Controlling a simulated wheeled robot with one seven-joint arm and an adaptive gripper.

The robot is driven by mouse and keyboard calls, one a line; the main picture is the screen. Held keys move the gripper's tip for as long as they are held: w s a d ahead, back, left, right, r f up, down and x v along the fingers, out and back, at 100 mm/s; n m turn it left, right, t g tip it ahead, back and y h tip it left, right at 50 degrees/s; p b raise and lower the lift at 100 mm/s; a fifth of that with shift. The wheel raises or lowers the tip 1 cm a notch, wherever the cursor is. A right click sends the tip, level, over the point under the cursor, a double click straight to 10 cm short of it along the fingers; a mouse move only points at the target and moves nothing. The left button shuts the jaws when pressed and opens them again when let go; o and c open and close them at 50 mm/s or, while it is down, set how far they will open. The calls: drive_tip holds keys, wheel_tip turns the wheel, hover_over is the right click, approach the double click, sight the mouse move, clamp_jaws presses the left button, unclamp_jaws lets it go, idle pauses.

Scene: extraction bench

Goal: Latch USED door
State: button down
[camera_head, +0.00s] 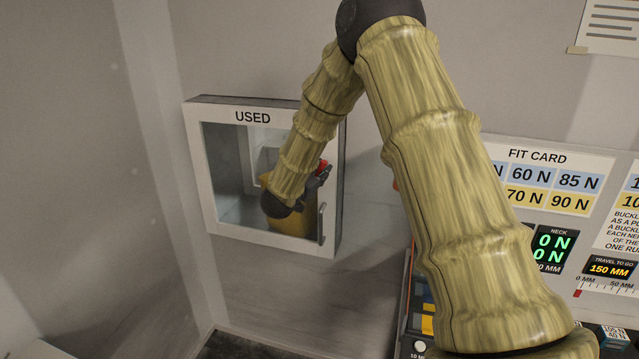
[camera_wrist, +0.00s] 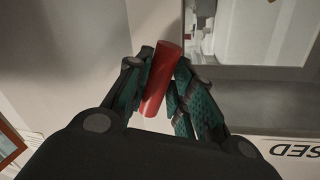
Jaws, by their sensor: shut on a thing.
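The USED door (camera_head: 227,232) is a pale frame around a glass pane, on a wall box left of centre. Its front looks flush with the box, but I cannot tell whether it is fully closed. A grey bar handle (camera_head: 321,224) stands at its lower right. My gripper (camera_head: 322,176) is at the door's right side and is shut on a red cylinder (camera_wrist: 161,80), which lies tilted between the fingers (camera_wrist: 160,85). The red also shows in the head view (camera_head: 322,166). My arm hides part of the pane. Whether the red cylinder is fixed to the door is hidden.
A FIT CARD panel (camera_head: 540,157) and lit displays (camera_head: 552,246) are on the right, partly behind my arm. A paper sheet (camera_head: 609,25) hangs at upper right. The wall left of the box is bare.

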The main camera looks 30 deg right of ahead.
drive_tip(key=m+b, duration=0.1)
drive_tip(key=b, duration=0.1)
drive_tip(key=f+m+b, duration=0.1)
drive_tip(key=m+b, duration=0.1)
drive_tip(key=b, duration=0.1)
drive_tip(key=shift+s+y, duration=0.1)
drive_tip(key=shift+y, duration=0.2)
drive_tip(key=m+y+b, duration=0.1)
drive_tip(key=m+b, duration=0.2)
drive_tip(key=b, duration=0.2)
drive_tip(key=shift+r+m, duration=0.1)
drive_tip(key=shift+m, duration=0.2)
drive_tip(key=m+t+b, duration=0.1)
drive_tip(key=m+b, duration=0.2)
drive_tip(key=b, duration=0.2)
drive_tip(key=shift+r+y+b, duration=0.2)
drive_tip(key=shift+y+b, duration=0.2)
drive_tip(key=m+b, duration=0.2)
drive_tip(key=shift+a+r+b, duration=0.1)
drive_tip(key=shift+r+b, duration=0.15)
drive_tip(key=shift+b, duration=0.15)
drive_tip(key=c, duration=1.4)
unclamp_jaws()
drive_tip(key=shift+o, duration=0.4)
drive_tip(key=shift+w+r, duration=0.1)
drive_tip(key=shift+w, duration=0.1)
drive_tip(key=shift+a+r+t, duration=0.15)
drive_tip(key=shift+r+t, duration=0.1)
drive_tip(key=shift+t, duration=0.15)
